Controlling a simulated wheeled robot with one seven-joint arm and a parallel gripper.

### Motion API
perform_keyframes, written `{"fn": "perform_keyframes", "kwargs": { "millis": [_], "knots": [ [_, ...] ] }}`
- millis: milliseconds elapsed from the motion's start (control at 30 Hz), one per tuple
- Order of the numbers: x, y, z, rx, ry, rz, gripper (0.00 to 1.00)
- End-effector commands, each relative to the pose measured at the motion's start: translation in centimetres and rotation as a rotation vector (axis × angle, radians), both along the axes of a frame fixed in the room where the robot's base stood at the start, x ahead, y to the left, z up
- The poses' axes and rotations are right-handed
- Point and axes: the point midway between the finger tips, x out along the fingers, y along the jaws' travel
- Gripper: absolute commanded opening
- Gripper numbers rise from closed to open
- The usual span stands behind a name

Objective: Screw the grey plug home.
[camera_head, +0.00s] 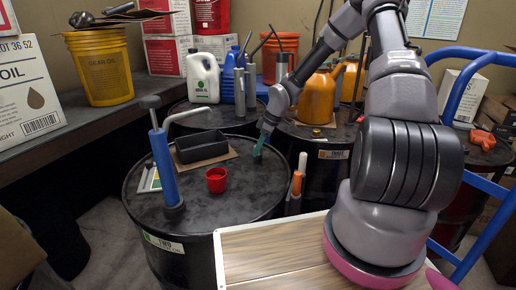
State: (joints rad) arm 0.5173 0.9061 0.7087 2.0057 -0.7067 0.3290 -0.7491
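My gripper (259,147) reaches down to the right part of the top of the black drum labelled TWO (235,190). Only its small teal end shows, at or just above the lid, and the gap between its fingers cannot be made out. I cannot pick out the grey plug; it may be hidden under or behind my gripper, or too small to see. No threaded opening shows clearly on this lid.
On the same drum stand a blue hand pump (163,165), a black tray (201,146) on cardboard and a red cup (216,180). A drum labelled THREE (322,165) carries orange cans (317,98). A blue hand truck (487,185) stands right.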

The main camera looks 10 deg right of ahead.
Motion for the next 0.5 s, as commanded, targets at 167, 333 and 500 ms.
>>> {"fn": "perform_keyframes", "kwargs": {
  "millis": [167,333,500],
  "knots": [
    [-0.03,0.02,0.00,-0.001,0.000,-0.004,0.00],
    [-0.11,0.20,0.07,-0.006,-0.001,-0.143,0.00],
    [-0.05,0.20,0.06,-0.004,-0.003,-0.350,0.00]
  ]
}}
